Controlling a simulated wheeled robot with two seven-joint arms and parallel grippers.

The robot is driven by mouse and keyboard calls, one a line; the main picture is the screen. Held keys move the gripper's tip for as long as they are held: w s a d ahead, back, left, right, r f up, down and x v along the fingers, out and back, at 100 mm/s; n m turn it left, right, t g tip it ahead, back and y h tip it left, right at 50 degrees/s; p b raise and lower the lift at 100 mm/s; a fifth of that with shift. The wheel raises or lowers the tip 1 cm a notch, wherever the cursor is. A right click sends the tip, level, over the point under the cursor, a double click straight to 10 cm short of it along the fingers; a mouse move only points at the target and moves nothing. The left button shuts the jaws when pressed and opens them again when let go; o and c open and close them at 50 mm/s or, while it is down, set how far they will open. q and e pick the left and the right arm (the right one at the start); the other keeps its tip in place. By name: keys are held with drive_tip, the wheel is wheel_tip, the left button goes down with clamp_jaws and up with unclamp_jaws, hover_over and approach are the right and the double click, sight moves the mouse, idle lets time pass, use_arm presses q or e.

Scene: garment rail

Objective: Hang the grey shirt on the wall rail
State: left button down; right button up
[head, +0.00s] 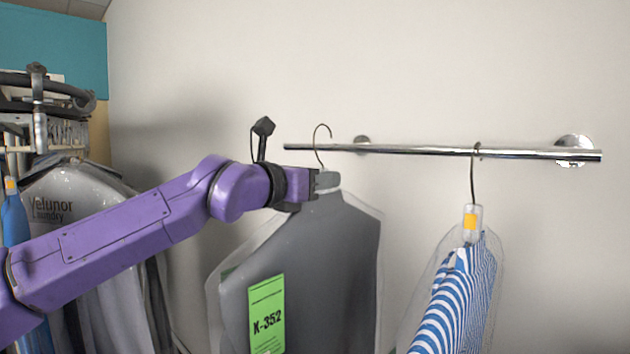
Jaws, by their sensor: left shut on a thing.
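The grey shirt (345,265) hangs upright in a clear cover with a green K-352 tag (267,314). My left gripper (322,181) is shut on the neck of its hanger, just below the wire hook (315,143). The hook's curve rises above the chrome wall rail (420,150) near its left end, and its stem crosses the rail in the picture. I cannot tell whether the hook is over the rail or in front of it. My right gripper is out of view.
A blue-and-white striped shirt (462,300) in a clear cover hangs from the rail's right part. Rail between the two hooks is free. Covered garments (85,215) hang on a rack at the left, behind my left arm.

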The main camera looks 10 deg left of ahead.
use_arm(q)
drive_tip(key=shift+w+d, duration=0.3)
drive_tip(key=shift+w, duration=0.1)
drive_tip(key=shift+f, duration=0.15)
drive_tip(key=shift+f+b, duration=1.15)
drive_tip(key=c, duration=0.8)
unclamp_jaws()
drive_tip(key=shift+s, duration=0.1)
drive_tip(key=shift+f, duration=0.1)
